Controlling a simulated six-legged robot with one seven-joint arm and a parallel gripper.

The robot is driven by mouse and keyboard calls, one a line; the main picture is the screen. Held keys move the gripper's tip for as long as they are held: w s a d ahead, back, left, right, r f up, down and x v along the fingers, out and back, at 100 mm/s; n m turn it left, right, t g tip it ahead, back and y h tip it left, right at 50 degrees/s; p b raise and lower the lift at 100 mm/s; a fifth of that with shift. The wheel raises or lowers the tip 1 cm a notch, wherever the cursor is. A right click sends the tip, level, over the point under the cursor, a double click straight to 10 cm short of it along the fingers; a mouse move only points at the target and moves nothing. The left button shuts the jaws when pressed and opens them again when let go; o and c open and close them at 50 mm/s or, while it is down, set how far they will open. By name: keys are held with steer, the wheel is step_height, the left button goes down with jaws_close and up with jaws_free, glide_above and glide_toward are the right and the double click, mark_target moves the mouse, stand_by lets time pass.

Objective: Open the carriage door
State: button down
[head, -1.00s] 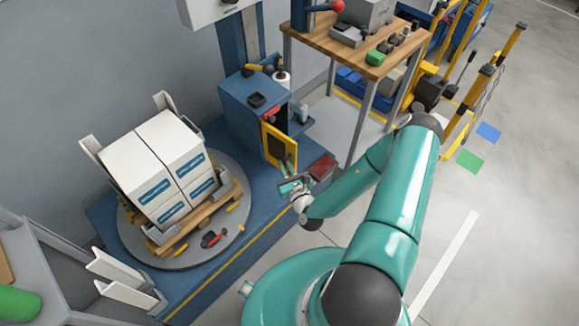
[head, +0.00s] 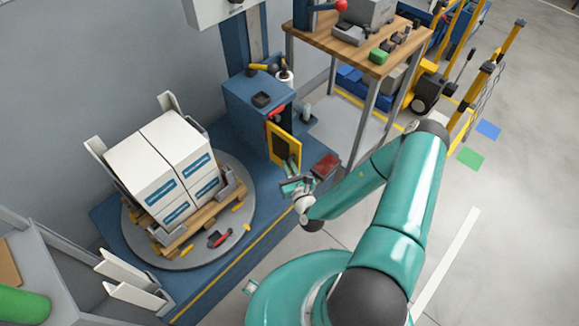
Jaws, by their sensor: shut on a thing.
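The carriage is a blue cabinet (head: 250,106) standing on the blue base beside the turntable. Its yellow-framed door (head: 284,146) with a dark panel stands swung outward, and a dark opening shows behind it. My gripper (head: 291,180) is at the door's lower outer edge, at the end of my teal arm. It is shut on the carriage door; the exact contact is small and partly hidden by the fingers.
A turntable (head: 245,218) holds white boxes (head: 163,165) on a pallet at the left. A dark red box (head: 326,166) lies just right of my gripper. A wooden-topped table (head: 375,68) stands behind. Open grey floor (head: 500,230) lies at the right.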

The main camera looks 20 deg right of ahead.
steer(key=c, duration=1.5)
jaws_free()
steer(key=shift+s, duration=0.1)
steer(key=s, duration=1.3)
steer(key=shift+s+a, duration=0.15)
steer(key=shift+s, duration=0.2)
